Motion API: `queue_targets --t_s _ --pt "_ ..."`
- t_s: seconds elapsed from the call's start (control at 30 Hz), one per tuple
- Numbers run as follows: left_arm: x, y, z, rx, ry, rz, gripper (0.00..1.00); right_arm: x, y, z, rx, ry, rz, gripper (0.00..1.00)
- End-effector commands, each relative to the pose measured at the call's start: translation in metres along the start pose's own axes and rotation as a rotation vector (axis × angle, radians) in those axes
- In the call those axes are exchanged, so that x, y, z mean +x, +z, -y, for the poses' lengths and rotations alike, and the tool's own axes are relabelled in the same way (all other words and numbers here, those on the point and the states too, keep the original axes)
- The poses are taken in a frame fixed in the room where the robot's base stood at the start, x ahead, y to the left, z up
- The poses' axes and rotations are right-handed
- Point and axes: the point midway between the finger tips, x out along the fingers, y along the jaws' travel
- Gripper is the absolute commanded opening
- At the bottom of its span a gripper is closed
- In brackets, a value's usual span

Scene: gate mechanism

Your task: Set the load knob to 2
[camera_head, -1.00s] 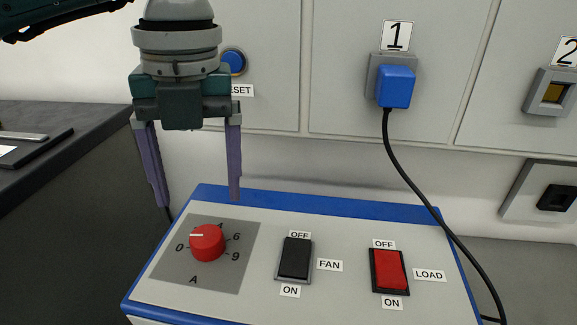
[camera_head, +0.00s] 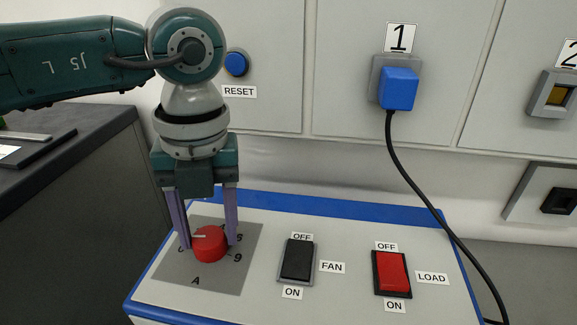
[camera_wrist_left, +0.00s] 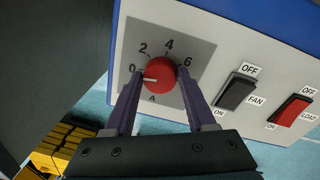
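The red load knob (camera_head: 210,246) sits on a grey dial plate marked A on the sloped console. In the left wrist view the knob (camera_wrist_left: 160,75) shows the numbers 0, 2, 4 and 6 around it. Its white pointer line points left, close to the 0 mark. My left gripper (camera_head: 209,246) comes down over the dial from above, one purple finger on each side of the knob. In the wrist view the fingertips (camera_wrist_left: 161,74) appear to touch its sides. The fingers cover some of the numbers in the head view. My right gripper is not seen.
Right of the dial are the black FAN switch (camera_head: 297,260) and the red LOAD switch (camera_head: 392,273). A blue plug (camera_head: 398,88) with a black cable is in socket 1 behind. A blue RESET button (camera_head: 236,64) is on the wall. A dark counter (camera_head: 75,140) stands at left.

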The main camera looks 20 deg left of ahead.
Motion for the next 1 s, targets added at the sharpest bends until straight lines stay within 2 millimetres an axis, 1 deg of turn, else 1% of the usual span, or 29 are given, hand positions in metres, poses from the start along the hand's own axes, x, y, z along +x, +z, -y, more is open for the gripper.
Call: queue_targets --t_s 0.03,0.07,0.47,0.77,1.0 --pt "-0.0002 0.0001 0.0001 0.000 0.000 0.000 0.49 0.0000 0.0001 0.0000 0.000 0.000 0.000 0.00" --pt "-0.0002 0.0001 0.0001 0.000 0.000 0.000 0.46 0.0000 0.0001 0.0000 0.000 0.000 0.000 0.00" --pt "-0.0004 0.0001 0.0001 0.000 0.000 0.000 0.01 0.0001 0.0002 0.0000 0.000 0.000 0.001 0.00" --pt "-0.0003 0.0002 0.0003 0.031 -0.001 0.003 0.00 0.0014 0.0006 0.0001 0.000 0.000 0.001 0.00" --pt "0.0003 -0.0002 0.0006 0.158 -0.001 0.010 0.00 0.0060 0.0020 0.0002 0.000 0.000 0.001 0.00"
